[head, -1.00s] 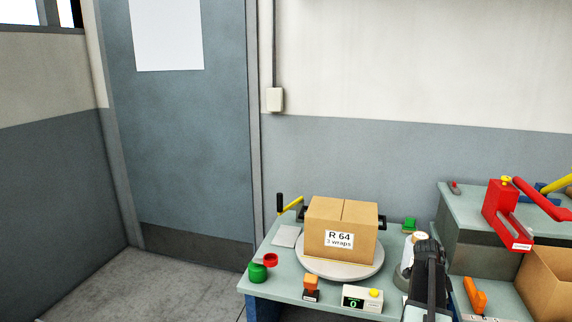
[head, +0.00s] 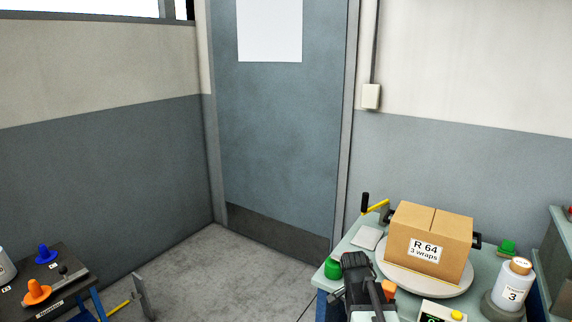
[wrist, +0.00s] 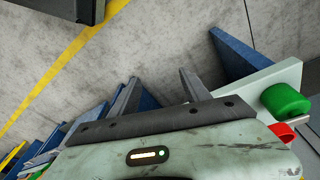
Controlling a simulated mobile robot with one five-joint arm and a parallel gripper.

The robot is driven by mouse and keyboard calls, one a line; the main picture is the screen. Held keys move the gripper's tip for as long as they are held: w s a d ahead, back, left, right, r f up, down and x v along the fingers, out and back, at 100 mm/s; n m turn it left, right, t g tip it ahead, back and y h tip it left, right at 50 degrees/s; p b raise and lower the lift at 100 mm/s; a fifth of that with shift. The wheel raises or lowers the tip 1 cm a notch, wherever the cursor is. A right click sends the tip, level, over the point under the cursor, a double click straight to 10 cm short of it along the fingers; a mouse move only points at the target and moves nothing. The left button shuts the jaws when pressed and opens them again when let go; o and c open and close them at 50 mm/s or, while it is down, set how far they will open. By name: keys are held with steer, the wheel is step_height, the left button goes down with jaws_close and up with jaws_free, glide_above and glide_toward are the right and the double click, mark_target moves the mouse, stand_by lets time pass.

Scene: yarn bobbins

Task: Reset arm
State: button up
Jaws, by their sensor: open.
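My arm (head: 362,290) shows from behind at the bottom of the head view, in front of the table's left part. In the wrist view my gripper (wrist: 158,88) has its two dark fingers apart with nothing between them. Grey floor and blue panels lie beyond the fingers. No object touches the fingers there.
A box marked R 64 (head: 428,247) sits on a round turntable (head: 405,286) on the pale green table (head: 355,258). A bobbin (head: 512,290) stands at its right. A green knob (wrist: 287,101) and a red part (wrist: 280,133) lie right of my gripper. A dark bench (head: 62,262) is far left.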

steer(key=s+a+n+y, duration=0.2)
steer(key=s+a+n, duration=0.4)
steer(key=a+n, duration=0.4)
step_height(320, 180, up, 12)
steer(key=n+p, duration=0.1)
steer(key=p, duration=1.1)
steer(key=shift+w+d, duration=0.2)
steer(key=shift+d, duration=0.25)
steer(key=shift+r, duration=0.1)
